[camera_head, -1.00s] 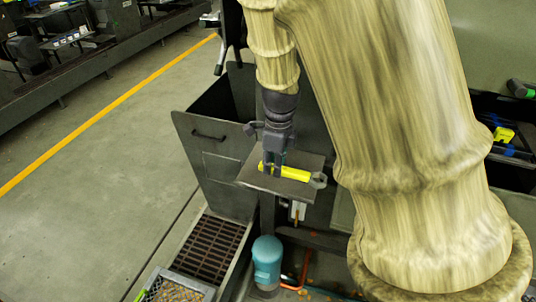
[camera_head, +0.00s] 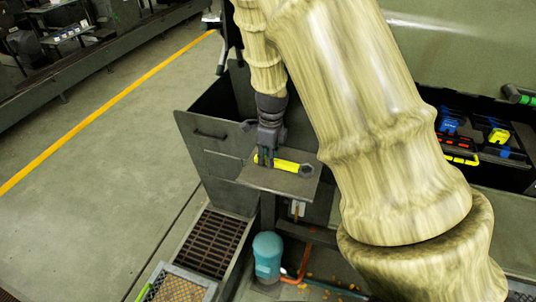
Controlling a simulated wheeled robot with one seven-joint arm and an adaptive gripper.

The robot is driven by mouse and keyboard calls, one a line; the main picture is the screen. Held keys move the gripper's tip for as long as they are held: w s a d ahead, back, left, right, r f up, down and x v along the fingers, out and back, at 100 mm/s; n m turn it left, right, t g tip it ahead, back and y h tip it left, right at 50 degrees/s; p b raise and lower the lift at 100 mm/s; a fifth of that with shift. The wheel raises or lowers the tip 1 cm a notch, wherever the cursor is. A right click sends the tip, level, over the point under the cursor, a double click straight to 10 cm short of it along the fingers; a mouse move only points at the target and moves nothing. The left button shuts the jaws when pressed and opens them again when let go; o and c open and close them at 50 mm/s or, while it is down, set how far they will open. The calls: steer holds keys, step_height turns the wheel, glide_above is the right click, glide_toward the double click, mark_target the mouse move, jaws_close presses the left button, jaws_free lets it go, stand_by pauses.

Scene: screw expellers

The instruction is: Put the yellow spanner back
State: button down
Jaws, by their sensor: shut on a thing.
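The yellow spanner (camera_head: 289,166) has a yellow handle and a grey ring head at its right end. It is at a small dark plate (camera_head: 270,183) left of my arm. My gripper (camera_head: 265,163) points down and is shut on the left part of the handle. The fingers hide part of the handle. I cannot tell whether the spanner touches the plate or is just above it.
A dark tray (camera_head: 508,180) at the right holds blue, red and yellow tools. A dark bin (camera_head: 208,135) stands behind the plate. A teal cylinder (camera_head: 267,255) and a floor grate (camera_head: 212,243) are below. The floor at left is clear.

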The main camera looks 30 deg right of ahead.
steer(key=shift+f, duration=0.2)
steer(key=c, duration=1.3)
jaws_free()
steer(key=shift+o, duration=0.2)
steer(key=shift+r, duration=0.15)
step_height(320, 180, up, 12)
steer(key=b, duration=0.2)
steer(key=shift+s+d, duration=0.15)
steer(key=shift+s, duration=0.1)
